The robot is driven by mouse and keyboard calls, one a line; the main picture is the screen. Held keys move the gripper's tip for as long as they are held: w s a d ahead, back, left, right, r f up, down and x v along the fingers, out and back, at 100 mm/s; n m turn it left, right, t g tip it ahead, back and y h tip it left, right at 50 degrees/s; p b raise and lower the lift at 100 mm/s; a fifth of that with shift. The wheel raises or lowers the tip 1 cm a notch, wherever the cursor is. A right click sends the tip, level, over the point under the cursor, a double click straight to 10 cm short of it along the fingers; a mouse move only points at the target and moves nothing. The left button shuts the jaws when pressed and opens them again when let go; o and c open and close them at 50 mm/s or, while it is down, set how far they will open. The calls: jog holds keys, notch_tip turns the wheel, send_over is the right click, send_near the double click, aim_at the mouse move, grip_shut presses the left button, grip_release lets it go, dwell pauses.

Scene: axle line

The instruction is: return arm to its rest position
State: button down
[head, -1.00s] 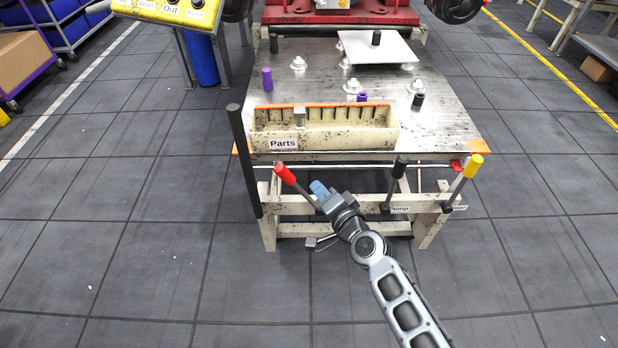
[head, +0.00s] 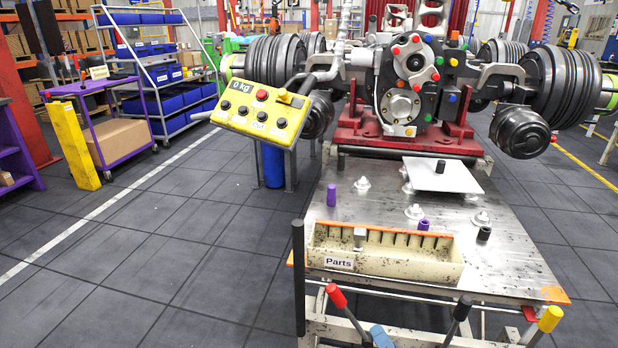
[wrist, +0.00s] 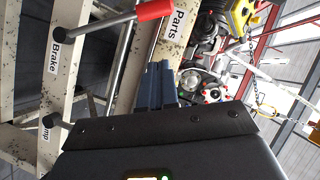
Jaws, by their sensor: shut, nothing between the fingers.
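My gripper (wrist: 157,86) shows in the wrist view with its two blue-grey fingers together and nothing between them. In the head view only the tip of my gripper (head: 381,335) shows at the bottom edge; the rest of the arm is out of frame. It is in front of the metal work table (head: 520,245), just right of the lever with the red grip (head: 337,296). I cannot tell the exact gap between gripper and lever.
A lever with a black grip (head: 462,307) and one with a yellow grip (head: 550,319) stand to the right. The parts bin (head: 390,270) sits on the table's front edge. A yellow control box (head: 262,108) is behind left. The floor at left is open.

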jog(key=s+d+r+n+h, duration=0.1)
jog(key=s+n, duration=0.2)
jog(key=s, duration=1)
jog(key=s+d+r+n+h, duration=0.1)
jog(key=s+d+n, duration=0.1)
jog(key=s, duration=1)
jog(key=s+r+n, duration=0.6)
jog(key=s+r, duration=1)
jog(key=shift+r, duration=0.4)
